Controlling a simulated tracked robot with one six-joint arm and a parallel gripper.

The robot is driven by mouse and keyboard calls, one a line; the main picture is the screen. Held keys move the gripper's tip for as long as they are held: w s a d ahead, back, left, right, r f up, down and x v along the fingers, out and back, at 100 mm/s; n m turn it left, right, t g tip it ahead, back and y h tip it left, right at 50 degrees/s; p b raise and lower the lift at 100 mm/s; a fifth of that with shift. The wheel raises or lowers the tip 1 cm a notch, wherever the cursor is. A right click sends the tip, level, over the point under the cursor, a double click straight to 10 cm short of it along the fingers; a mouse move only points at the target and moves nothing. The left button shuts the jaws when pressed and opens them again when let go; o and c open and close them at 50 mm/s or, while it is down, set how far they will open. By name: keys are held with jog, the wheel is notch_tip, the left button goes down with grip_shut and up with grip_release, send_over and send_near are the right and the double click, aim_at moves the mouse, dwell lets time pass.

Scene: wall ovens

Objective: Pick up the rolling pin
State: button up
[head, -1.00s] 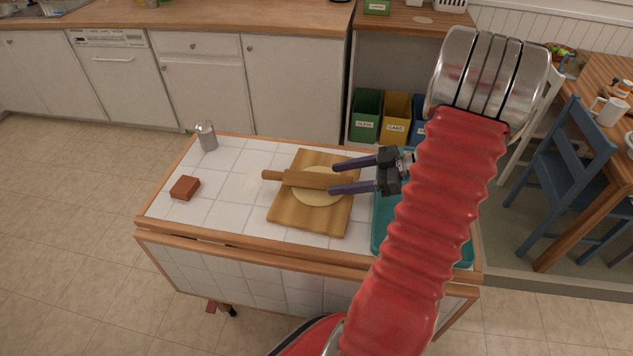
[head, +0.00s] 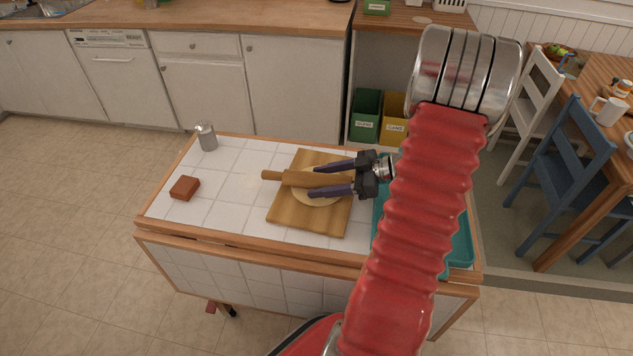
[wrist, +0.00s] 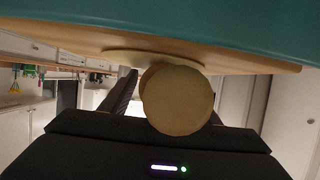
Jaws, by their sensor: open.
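The wooden rolling pin (head: 300,179) lies across a round of pale dough (head: 318,199) on a wooden board (head: 292,217). Its left handle points over the board's left edge. My gripper (head: 312,179) is open, its two dark fingers pointing left, one on the far side and one on the near side of the pin in the head view. The pin's right end is hidden by the gripper. In the wrist view the pin's round end (wrist: 178,101) is large, close in front of the gripper body, with a dark finger (wrist: 121,95) left of it. Contact cannot be told.
The board rests on a white-tiled island. A teal tray (head: 460,240) lies right of it, partly behind my arm. A red-brown block (head: 185,188) and a metal shaker (head: 207,136) stand at the left. The tiles between them and the board are clear.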

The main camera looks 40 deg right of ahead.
aim_at(323, 176)
jog(key=shift+f, duration=0.1)
dwell(0.3)
grip_shut()
dwell(0.5)
notch_tip(323, 176, up, 10)
jog(key=shift+r, duration=0.1)
dwell(0.6)
dwell(0.5)
